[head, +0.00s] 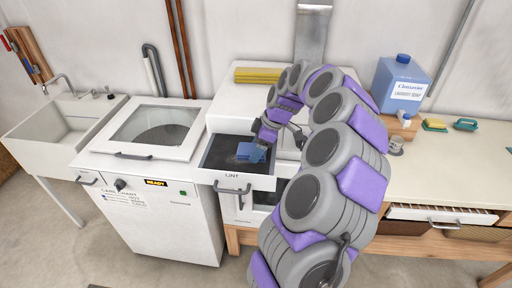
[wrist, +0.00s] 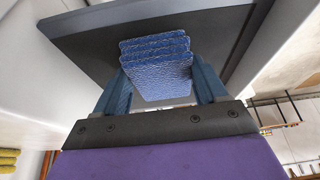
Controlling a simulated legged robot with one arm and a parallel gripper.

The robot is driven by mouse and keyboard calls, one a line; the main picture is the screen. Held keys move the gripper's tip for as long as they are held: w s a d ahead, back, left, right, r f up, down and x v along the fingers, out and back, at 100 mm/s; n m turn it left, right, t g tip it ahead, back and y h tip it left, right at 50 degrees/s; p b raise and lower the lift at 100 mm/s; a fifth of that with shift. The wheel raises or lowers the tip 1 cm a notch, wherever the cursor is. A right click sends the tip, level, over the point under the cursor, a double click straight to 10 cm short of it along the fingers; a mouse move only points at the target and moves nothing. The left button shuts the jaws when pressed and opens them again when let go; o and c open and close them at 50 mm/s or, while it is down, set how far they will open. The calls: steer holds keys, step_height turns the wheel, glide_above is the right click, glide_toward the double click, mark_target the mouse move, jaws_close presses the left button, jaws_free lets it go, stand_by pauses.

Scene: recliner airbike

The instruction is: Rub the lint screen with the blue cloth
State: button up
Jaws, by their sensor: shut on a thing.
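The blue cloth (head: 250,152) is in my gripper over the pulled-out lint drawer. In the wrist view the cloth (wrist: 158,66) is a folded, textured blue stack between the two blue fingers of my gripper (wrist: 160,88), which is shut on it. The dark lint screen (head: 222,158) lies inside the white drawer marked LINT, and it fills the background in the wrist view (wrist: 85,42). The cloth appears at or very near the screen's surface; I cannot tell whether it touches. My arm hides the right part of the dryer.
A white washer (head: 150,190) with a glass lid stands left of the drawer, and a sink (head: 60,130) is further left. Yellow folded cloths (head: 258,75) lie on the dryer top.

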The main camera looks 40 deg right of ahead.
mark_target(243, 144)
steer(key=shift+w+a+p, duration=0.25)
steer(key=shift+w, duration=0.55)
steer(key=shift+w+a+p, duration=0.2)
steer(key=shift+w+p, duration=0.05)
steer(key=shift+w, duration=0.6)
steer(key=shift+w+a+p, duration=0.25)
steer(key=shift+w, duration=0.55)
steer(key=shift+s+a+f+b, duration=0.1)
steer(key=shift+s+a+b, duration=0.15)
steer(key=shift+s+b, duration=0.85)
steer(key=shift+s+a+b, duration=0.2)
steer(key=shift+s+b, duration=0.1)
steer(key=shift+s, duration=1.45)
steer(key=shift+r+p, duration=0.55)
steer(key=shift+r, duration=1)
